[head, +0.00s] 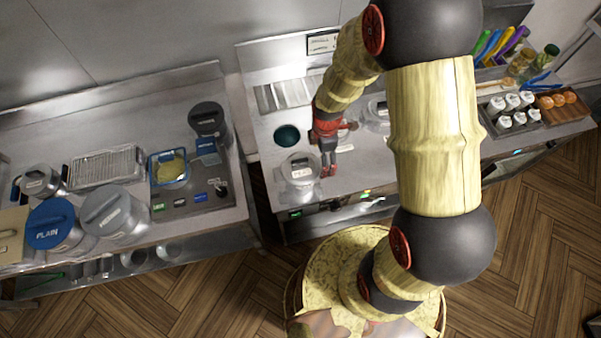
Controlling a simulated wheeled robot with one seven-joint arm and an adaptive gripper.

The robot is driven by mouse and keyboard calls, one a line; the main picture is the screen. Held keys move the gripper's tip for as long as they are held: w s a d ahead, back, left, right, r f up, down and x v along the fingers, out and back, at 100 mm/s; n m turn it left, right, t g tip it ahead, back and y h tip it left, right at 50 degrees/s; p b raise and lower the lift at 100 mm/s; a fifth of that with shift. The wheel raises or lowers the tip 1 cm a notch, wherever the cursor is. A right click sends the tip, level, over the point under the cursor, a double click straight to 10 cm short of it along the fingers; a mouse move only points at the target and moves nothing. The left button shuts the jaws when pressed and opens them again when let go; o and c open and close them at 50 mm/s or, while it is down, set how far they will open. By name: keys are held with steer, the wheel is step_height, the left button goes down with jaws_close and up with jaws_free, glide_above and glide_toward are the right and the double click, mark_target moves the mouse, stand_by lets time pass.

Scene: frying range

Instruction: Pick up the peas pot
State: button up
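A silvery lidded pot (298,178) with a white label stands near the front edge of the middle counter; the label seems to read PEAS, though it is small. My gripper (328,170), red and dark, points down at the pot's right side, very close to it. I cannot tell whether the gripper touches the pot or how far its fingers are apart. Another pale metal pot (376,113) stands farther back to the right, partly hidden by my arm.
A teal round bowl or well (287,135) lies behind the labelled pot. The left counter holds a blue-lidded PLAIN pot (54,224), a grey-lidded pot (115,214), a wire rack (106,167) and a blue-rimmed tray (169,153). A gap separates the counters.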

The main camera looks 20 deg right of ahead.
mark_target(320, 164)
step_height(320, 164, down, 5)
steer(key=shift+a+r+p, duration=0.1)
steer(key=shift+p, duration=0.2)
steer(key=c, duration=0.4)
steer(key=c, duration=1.5)
steer(key=shift+c, duration=0.3)
